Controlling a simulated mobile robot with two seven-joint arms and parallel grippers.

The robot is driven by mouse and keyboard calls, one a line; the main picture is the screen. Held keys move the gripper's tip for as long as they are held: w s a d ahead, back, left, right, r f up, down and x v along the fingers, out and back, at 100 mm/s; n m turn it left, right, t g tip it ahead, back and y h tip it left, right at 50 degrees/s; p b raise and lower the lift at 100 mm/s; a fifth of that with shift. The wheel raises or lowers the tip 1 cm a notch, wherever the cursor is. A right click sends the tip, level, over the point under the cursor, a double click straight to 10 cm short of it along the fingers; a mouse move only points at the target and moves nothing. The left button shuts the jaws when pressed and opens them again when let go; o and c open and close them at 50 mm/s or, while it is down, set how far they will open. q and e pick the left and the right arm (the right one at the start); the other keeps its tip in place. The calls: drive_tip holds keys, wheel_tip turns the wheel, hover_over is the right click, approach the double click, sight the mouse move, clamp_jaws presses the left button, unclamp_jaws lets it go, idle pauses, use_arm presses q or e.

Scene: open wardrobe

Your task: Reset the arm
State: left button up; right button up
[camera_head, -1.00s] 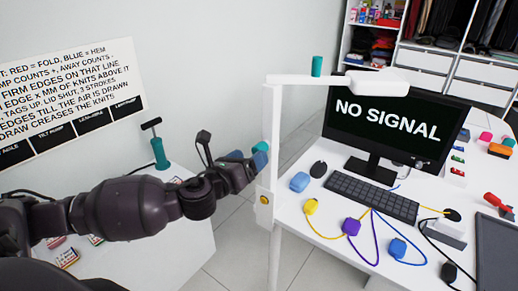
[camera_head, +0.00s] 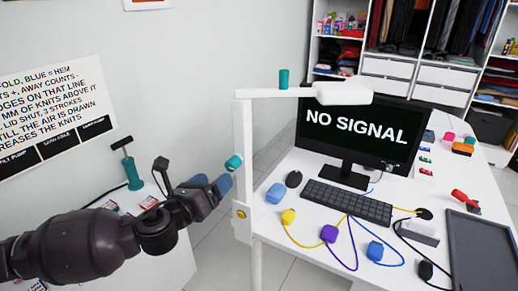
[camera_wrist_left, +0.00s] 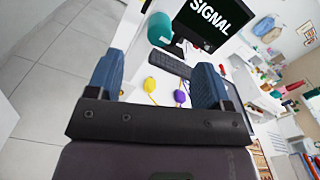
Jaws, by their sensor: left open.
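My left gripper (camera_head: 211,183) comes in from the left in the head view, with blue fingertips. It is open, and its fingers also show spread apart in the left wrist view (camera_wrist_left: 157,80), with nothing held between them. It is just left of the white post (camera_head: 243,150) at the desk's left edge. A teal knob (camera_head: 233,162) on or beside that post is just above the fingertips. In the left wrist view a teal piece (camera_wrist_left: 160,28) shows beyond the fingers, apart from them. My right gripper is in neither view.
The white desk (camera_head: 300,250) holds a monitor (camera_head: 355,130), a keyboard (camera_head: 347,200), coloured blocks with cables and a dark tray (camera_head: 482,250). An open wardrobe (camera_head: 410,50) stands behind. Floor shows between table and desk.

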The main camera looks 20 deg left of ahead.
use_arm(q)
wheel_tip(320, 180, down, 16)
drive_tip(key=s+d+n+g+h+b, duration=0.1)
drive_tip(key=s+d+n+g, duration=0.15)
drive_tip(key=n, duration=1.85)
drive_tip(key=s+d+f+n+g+y+b, duration=0.2)
drive_tip(key=s+f+n+g, duration=0.2)
drive_tip(key=s+f+n, duration=0.6)
drive_tip(key=s+f, duration=0.4)
drive_tip(key=f, duration=0.2)
drive_tip(key=shift+f+n, duration=0.15)
drive_tip(key=shift+n, duration=0.15)
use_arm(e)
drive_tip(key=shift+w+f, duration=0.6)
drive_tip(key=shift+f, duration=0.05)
use_arm(q)
drive_tip(key=shift+d, duration=0.1)
